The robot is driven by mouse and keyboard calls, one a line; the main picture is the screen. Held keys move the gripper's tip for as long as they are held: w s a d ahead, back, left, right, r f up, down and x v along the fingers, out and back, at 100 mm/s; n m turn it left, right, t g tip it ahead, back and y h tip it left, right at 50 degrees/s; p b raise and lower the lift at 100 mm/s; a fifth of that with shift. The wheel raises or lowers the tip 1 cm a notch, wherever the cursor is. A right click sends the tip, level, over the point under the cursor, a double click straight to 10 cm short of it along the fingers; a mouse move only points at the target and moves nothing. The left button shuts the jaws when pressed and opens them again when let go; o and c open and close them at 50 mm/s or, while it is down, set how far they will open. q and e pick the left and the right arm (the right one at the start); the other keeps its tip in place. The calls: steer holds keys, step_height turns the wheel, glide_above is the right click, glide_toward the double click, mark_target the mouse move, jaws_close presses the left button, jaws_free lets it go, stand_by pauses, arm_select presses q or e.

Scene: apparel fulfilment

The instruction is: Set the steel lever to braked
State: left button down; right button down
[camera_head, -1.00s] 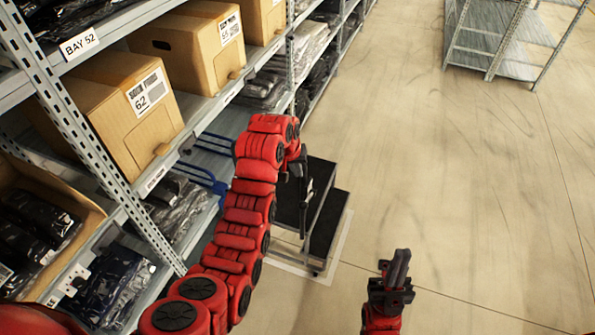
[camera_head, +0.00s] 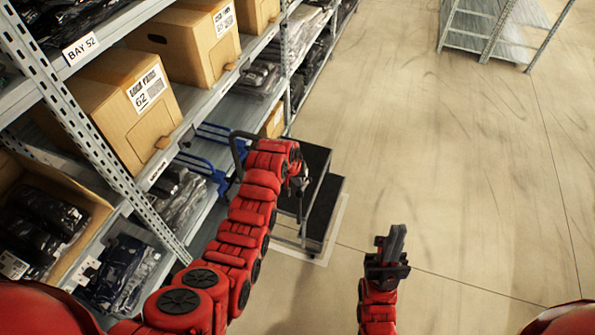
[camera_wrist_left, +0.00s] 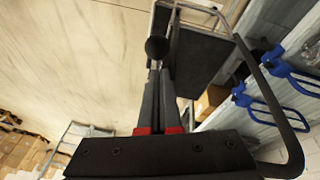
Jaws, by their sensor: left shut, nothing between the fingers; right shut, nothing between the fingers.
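Rolling steps (camera_head: 325,205) with black treads and a grey steel frame stand on the floor beside the shelving, partly behind my left arm. My left gripper (camera_head: 300,185) is shut and empty at the steps' near upper side. In the left wrist view its fingers (camera_wrist_left: 161,80) point at a dark round knob (camera_wrist_left: 157,47), which looks like the end of a lever. The fingertips overlap the knob's lower edge there; I cannot tell whether they touch. The lever's shaft and setting are hidden. My right gripper (camera_head: 393,245) is shut and empty over open floor.
A dark bent handrail (camera_head: 237,150) rises beside my left arm; it also curves down the right of the left wrist view (camera_wrist_left: 272,105). Blue brackets (camera_head: 205,170) stick out from the shelving (camera_head: 125,175).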

arm_select(q)
steer(key=shift+s+f, duration=0.1)
steer(key=shift+s, duration=0.05)
steer(key=shift+f, duration=0.1)
stand_by(0.3)
steer(key=shift+s+f+t+b, duration=0.15)
steer(key=shift+s+t+b, duration=0.05)
steer(key=shift+t+b, duration=0.15)
steer(key=shift+s+a+f+t+b, duration=0.15)
steer(key=shift+s+f+t+b, duration=0.15)
steer(key=shift+t+b, duration=0.1)
steer(key=shift+s+f+t+h+b, duration=0.3)
steer(key=shift+f+b, duration=0.2)
steer(key=shift+b, duration=0.15)
step_height(320, 180, down, 10)
steer(key=s+t+h+b, duration=0.2)
steer(key=t+b, duration=0.6)
steer(key=b, duration=1.4)
steer(key=shift+a+f+m+h, duration=0.15)
steer(key=shift+a+m+h, duration=0.15)
steer(key=shift+a+h, duration=0.2)
steer(key=shift+s+f, duration=0.1)
steer(key=shift+s, duration=0.05)
